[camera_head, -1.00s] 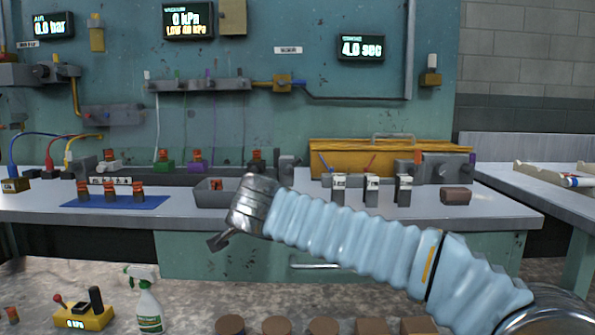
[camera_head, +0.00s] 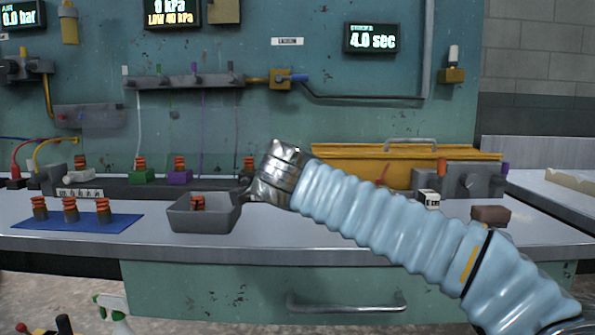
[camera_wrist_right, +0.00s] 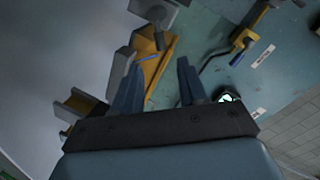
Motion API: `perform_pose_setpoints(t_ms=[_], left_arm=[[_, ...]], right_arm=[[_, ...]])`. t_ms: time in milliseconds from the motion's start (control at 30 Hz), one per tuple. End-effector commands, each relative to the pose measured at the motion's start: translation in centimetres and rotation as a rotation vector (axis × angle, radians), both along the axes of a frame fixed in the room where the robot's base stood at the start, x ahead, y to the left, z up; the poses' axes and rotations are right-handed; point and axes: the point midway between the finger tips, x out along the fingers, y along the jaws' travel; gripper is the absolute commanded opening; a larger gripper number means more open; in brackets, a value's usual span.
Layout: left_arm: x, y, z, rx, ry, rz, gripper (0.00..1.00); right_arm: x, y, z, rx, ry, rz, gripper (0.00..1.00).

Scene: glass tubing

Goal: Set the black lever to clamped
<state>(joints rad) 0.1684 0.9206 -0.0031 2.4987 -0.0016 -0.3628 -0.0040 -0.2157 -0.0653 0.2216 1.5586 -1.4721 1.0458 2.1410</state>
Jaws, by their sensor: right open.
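A black lever (camera_head: 64,325) shows only its top at the bottom left edge of the head view. A red-knobbed lever (camera_head: 21,328) stands left of it, and the body that carries them is cut off below the frame. My right gripper (camera_wrist_right: 158,82) is open in the right wrist view, with nothing between its fingers. In the head view my right arm reaches in from the right over the bench; its fingers are mostly hidden behind the wrist, far from the black lever. My left gripper is not in view.
A grey tray (camera_head: 183,222) holding a small orange-banded part stands on the bench (camera_head: 300,237), near my right wrist. A blue mat (camera_head: 30,222) with several such parts lies to the left. A yellow case (camera_head: 340,152) and a brown block (camera_head: 490,215) are at the right.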

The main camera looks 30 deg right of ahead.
Motion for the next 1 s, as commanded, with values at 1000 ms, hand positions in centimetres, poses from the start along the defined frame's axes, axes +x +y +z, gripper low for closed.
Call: perform_pose_setpoints(t_ms=[1000], left_arm=[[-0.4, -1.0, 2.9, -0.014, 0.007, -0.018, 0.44]], right_arm=[[9.6, -6.0, -2.7, 0.000, 0.001, 0.001, 0.32]])
